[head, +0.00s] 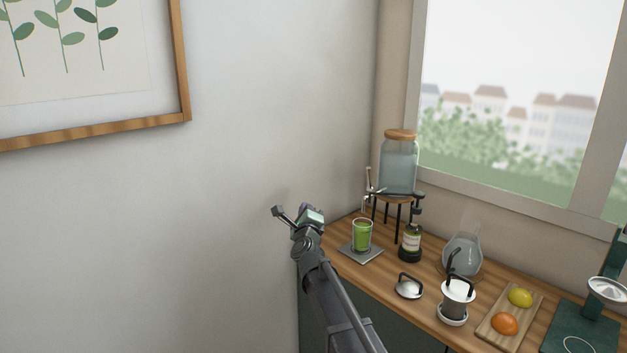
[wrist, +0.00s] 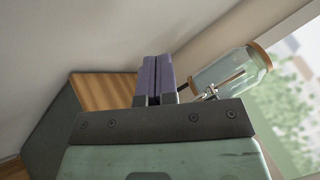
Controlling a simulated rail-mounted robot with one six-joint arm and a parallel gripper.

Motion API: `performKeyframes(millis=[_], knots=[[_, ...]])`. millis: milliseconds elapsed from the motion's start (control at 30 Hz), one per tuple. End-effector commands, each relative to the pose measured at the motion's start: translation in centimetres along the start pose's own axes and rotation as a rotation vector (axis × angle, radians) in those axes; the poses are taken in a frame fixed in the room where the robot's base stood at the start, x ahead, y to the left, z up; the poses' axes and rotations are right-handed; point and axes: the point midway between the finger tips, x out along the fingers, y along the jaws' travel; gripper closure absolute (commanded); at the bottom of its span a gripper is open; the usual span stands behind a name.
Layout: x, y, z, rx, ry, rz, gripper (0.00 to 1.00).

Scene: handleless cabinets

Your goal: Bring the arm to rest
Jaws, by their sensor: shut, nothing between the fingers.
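My gripper (head: 279,211) is at the end of my arm, left of the wooden counter's far left end in the head view. In the wrist view the two purple fingers of my gripper (wrist: 153,60) are pressed together with nothing between them. In the head view it is in front of the white wall and apart from the objects on the counter. The nearest object to it is a glass of green drink (head: 362,236) standing on a grey square mat (head: 349,254).
A green press (head: 580,325) stands at right.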

Motion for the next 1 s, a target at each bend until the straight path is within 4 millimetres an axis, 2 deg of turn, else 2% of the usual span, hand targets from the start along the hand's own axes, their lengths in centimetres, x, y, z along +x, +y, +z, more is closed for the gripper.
performKeyframes(millis=[33,67,100,167,233,267,300,367,400,500,567,633,767,1000], knots=[[-2.4,1.5,0.9,-0.206,-0.093,0.155,1.0],[-3.9,2.6,1.3,-0.353,-0.161,0.26,1.0],[-6.2,4.1,1.3,-0.545,-0.257,0.396,1.0],[-10.6,5.7,0.3,-0.82,-0.409,0.602,1.0],[-16.8,6.4,-2.2,-1.105,-0.599,0.852,1.0],[-19.5,6.2,-3.6,-1.205,-0.679,0.956,1.0],[-23.0,5.6,-5.3,-1.311,-0.779,1.09,1.0],[-28.0,3.9,-7.9,-1.422,-0.914,1.283,1.0],[-31.1,2.3,-9.5,-1.464,-0.988,1.404,1.0],[-37.3,-1.9,-12.2,-1.488,-1.086,1.649,1.0],[-39.6,-4.2,-13.2,-1.475,-1.069,1.74,1.0],[-40.5,-6.6,-13.7,-1.469,-1.023,1.759,1.0],[-40.0,-6.8,-14.5,-1.455,-1.002,1.761,1.0],[-40.0,-6.5,-14.5,-1.455,-1.002,1.758,1.0]])
